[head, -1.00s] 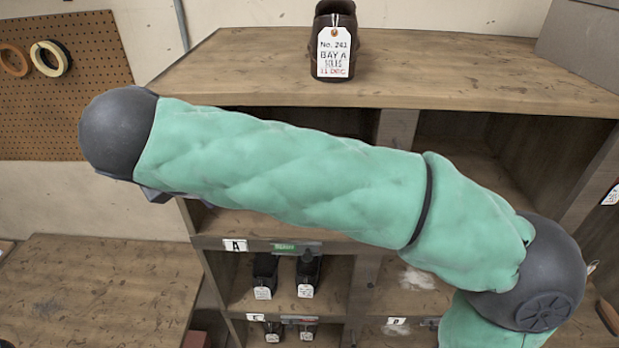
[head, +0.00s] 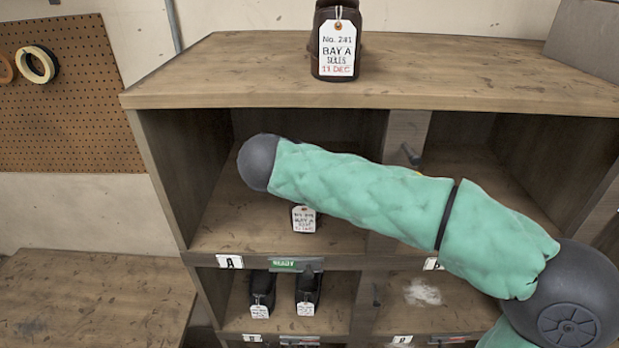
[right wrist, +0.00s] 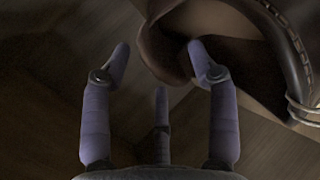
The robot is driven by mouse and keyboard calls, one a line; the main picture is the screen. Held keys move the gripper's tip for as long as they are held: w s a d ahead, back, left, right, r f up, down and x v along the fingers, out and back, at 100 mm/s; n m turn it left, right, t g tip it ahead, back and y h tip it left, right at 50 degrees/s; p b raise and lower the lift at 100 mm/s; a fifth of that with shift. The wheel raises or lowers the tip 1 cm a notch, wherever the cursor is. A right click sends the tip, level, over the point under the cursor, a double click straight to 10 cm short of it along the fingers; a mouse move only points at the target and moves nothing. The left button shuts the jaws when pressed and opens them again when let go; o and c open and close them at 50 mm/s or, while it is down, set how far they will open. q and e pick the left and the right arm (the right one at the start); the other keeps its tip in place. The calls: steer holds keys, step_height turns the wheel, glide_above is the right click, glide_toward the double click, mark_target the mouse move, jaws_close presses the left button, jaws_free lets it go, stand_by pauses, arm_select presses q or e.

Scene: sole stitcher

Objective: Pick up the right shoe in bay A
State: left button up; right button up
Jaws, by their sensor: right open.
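Bay A (head: 222,235) is the upper left compartment, with an "A" label (head: 230,261) on its front edge. My right arm reaches across and into it. In the head view a white tag (head: 304,219) shows below my arm; the shoe behind it is mostly hidden. In the right wrist view, a brown leather shoe (right wrist: 235,28) lies at the upper right, with its opening and stitching visible. My right gripper (right wrist: 155,62) is open and empty; its right fingertip overlaps the shoe's edge in the picture, and I cannot tell if they touch. My left gripper is out of view.
Another brown shoe (head: 337,35) with a tag stands on the shelf unit's top (head: 220,75). Dark tagged shoes (head: 262,287) sit in the compartment below. A divider (head: 405,135) bounds bay A on the right. A wooden table (head: 90,300) stands at lower left.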

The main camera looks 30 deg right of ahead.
steer(key=shift+p+x, duration=0.3)
steer(key=shift+x, duration=2.75)
steer(key=shift+a, duration=0.1)
jaws_close()
